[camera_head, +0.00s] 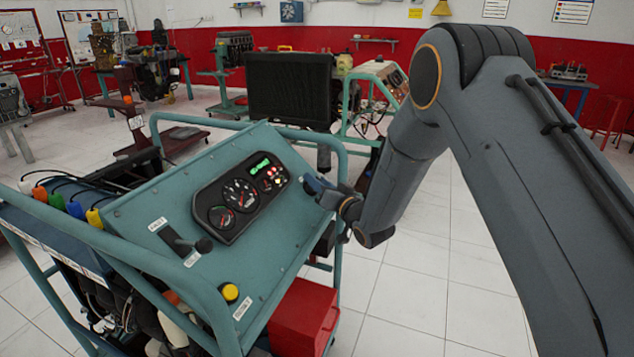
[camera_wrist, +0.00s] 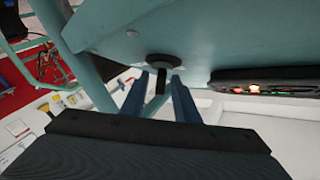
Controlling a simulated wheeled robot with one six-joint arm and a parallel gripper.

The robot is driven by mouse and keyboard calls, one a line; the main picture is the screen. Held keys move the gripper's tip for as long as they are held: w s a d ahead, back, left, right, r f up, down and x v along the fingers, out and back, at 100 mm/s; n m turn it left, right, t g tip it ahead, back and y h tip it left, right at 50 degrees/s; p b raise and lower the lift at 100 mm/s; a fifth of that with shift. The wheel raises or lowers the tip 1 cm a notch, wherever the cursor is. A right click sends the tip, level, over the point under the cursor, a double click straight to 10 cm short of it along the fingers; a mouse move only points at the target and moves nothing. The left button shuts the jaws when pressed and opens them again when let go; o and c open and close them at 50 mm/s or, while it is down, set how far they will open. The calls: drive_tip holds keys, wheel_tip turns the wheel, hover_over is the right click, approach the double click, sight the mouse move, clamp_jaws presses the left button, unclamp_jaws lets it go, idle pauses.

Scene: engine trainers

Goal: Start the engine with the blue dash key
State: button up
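In the head view my gripper (camera_head: 322,188) is at the panel's right edge and hides the key.
The panel carries a gauge cluster (camera_head: 240,193) with a lit green display, a black lever (camera_head: 186,243) and a yellow button (camera_head: 230,292). Teal tube rails (camera_head: 337,240) frame the stand close to my gripper. A red box (camera_head: 303,318) sits below. White floor at right is clear.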

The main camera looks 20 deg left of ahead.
clamp_jaws()
drive_tip(key=shift+f+n+y+b, duration=0.1)
drive_tip(key=shift+n+y+b, duration=0.25)
drive_tip(key=shift+b, duration=0.25)
drive_tip(key=shift+w+f+n+g+y+b, duration=0.1)
drive_tip(key=shift+n+g+y+b, duration=0.55)
drive_tip(key=shift+n+b, duration=0.25)
drive_tip(key=shift+n+g+y+b, duration=0.75)
drive_tip(key=shift+n+b, duration=0.3)
drive_tip(key=shift+b, duration=0.15)
drive_tip(key=n+g+y+b, duration=0.2)
drive_tip(key=n+g+b, duration=0.2)
drive_tip(key=n+b, duration=0.1)
drive_tip(key=shift+n+g, duration=0.3)
drive_tip(key=shift+g, duration=0.1)
drive_tip(key=shift+n+g+y+b, duration=0.35)
drive_tip(key=shift+n+g+b, duration=0.55)
drive_tip(key=shift+n+g, duration=0.3)
drive_tip(key=shift+s+r+n, duration=0.2)
drive_tip(key=shift+n, duration=0.1)
